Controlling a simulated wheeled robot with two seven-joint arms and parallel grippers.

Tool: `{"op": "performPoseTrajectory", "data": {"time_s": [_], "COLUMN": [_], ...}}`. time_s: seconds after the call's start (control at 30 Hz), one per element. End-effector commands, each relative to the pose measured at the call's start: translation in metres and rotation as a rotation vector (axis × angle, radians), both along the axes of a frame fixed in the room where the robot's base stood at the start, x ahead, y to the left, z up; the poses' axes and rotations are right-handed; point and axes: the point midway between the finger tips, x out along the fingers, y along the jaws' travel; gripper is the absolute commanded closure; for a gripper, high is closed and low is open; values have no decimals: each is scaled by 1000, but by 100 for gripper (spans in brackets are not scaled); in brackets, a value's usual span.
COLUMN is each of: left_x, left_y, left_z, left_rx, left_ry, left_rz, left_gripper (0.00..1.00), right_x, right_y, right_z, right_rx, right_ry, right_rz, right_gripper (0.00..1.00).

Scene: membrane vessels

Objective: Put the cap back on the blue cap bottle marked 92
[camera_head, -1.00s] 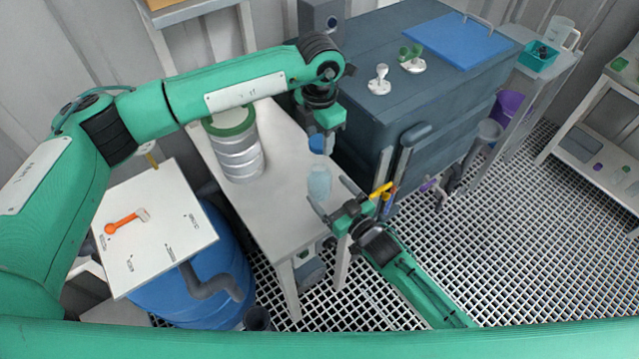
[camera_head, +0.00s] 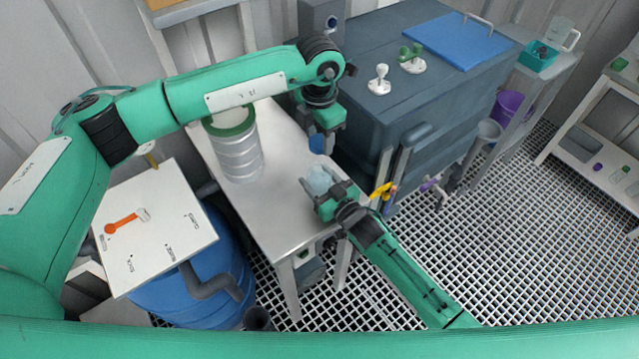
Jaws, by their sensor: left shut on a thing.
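My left gripper (camera_head: 321,141) is above the small table, pointing down, shut on the blue cap (camera_head: 317,144). A pale, translucent blue bottle (camera_head: 319,178) is below the cap on the table, with a clear gap between them. My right gripper (camera_head: 325,189) reaches in from the lower right, its fingers around the bottle's sides. Whether they press on it is too small to tell. The bottle's lower part is hidden by this gripper, and no marking is readable.
A silver canister with a green rim (camera_head: 236,148) stands left of the bottle on the white table (camera_head: 268,215). A dark blue-grey tank (camera_head: 390,110) stands close on the right. A white board (camera_head: 160,240) with an orange tool (camera_head: 122,222) lies at left.

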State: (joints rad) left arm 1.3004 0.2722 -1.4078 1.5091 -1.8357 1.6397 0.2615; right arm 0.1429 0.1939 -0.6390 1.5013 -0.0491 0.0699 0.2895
Motion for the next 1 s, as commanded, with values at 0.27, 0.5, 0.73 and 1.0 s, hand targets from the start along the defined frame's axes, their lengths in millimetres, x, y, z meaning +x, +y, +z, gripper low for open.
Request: {"op": "performPoseTrajectory", "data": {"time_s": [0.27, 0.5, 0.73, 1.0], "left_x": [0, -1, 0, 0], "left_y": [0, 0, 0, 0], "left_z": [-7, -42, -50, -50], "left_rx": [0, 2, 0, 1], "left_ry": [1, 1, -1, -1], "left_rz": [0, 0, -1, 0], "left_gripper": [77, 77, 77, 77], "right_x": [0, 0, 0, 0], "right_y": [0, 0, 0, 0], "right_z": [0, 0, 0, 0], "right_rx": [0, 0, 0, 0], "right_ry": [0, 0, 0, 0], "right_rz": [0, 0, 0, 0], "right_gripper": [85, 85, 85, 85]}}
